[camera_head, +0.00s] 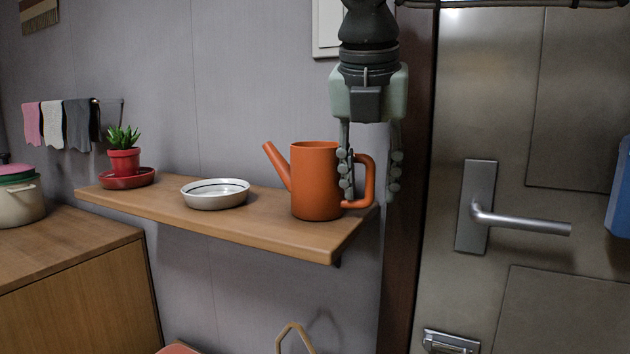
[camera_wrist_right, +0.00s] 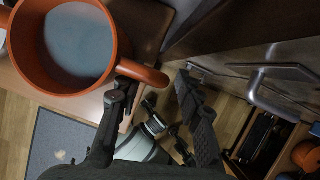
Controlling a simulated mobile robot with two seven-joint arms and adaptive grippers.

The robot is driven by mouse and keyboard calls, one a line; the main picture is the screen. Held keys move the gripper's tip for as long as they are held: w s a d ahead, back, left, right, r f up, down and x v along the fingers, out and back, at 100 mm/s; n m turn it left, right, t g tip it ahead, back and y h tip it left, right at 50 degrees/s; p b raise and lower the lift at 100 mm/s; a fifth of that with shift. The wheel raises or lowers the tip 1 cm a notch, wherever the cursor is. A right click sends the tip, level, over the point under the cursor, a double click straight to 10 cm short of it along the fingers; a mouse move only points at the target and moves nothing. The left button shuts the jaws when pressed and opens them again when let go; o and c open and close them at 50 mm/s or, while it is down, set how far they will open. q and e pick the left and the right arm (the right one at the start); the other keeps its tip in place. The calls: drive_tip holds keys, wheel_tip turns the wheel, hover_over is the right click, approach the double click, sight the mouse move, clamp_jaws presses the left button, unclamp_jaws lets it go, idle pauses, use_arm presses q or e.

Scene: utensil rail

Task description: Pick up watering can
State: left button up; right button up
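The orange watering can (camera_head: 315,180) stands upright near the right end of the wooden wall shelf (camera_head: 262,228). Its spout points left and its loop handle (camera_head: 369,180) points right. My right gripper (camera_head: 372,178) hangs down from above at the handle, fingers apart. One finger is in front of the can's right side, the other right of the handle, with a gap to it. In the right wrist view the can (camera_wrist_right: 22,40) is seen from above, its handle (camera_wrist_right: 143,73) reaching toward the gap between the open fingers (camera_wrist_right: 158,105). My left gripper is out of view.
A white bowl (camera_head: 215,195) and a potted plant (camera_head: 124,160) on a red saucer (camera_head: 127,180) share the shelf, left of the can. A door with a lever handle (camera_head: 520,222) is close on the right. A cabinet (camera_head: 75,285) with a pot (camera_head: 18,203) stands at left.

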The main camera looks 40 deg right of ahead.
sight(370, 156)
clamp_jaws()
drive_tip(key=shift+r, duration=0.15)
idle(0.4)
drive_tip(key=shift+w+r, duration=0.1)
drive_tip(key=shift+r, duration=0.55)
wheel_tip(370, 156, up, 3)
drive_tip(key=shift+f, duration=0.1)
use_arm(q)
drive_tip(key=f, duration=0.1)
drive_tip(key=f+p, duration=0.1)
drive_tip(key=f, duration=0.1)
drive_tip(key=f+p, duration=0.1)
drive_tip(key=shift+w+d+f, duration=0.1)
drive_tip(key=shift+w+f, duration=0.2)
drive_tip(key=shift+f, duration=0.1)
use_arm(e)
drive_tip(key=w+a+r, duration=0.4)
drive_tip(key=a+r, duration=0.2)
drive_tip(key=a, duration=0.4)
drive_tip(key=shift+w+a+r, duration=0.3)
drive_tip(key=shift+r, duration=0.05)
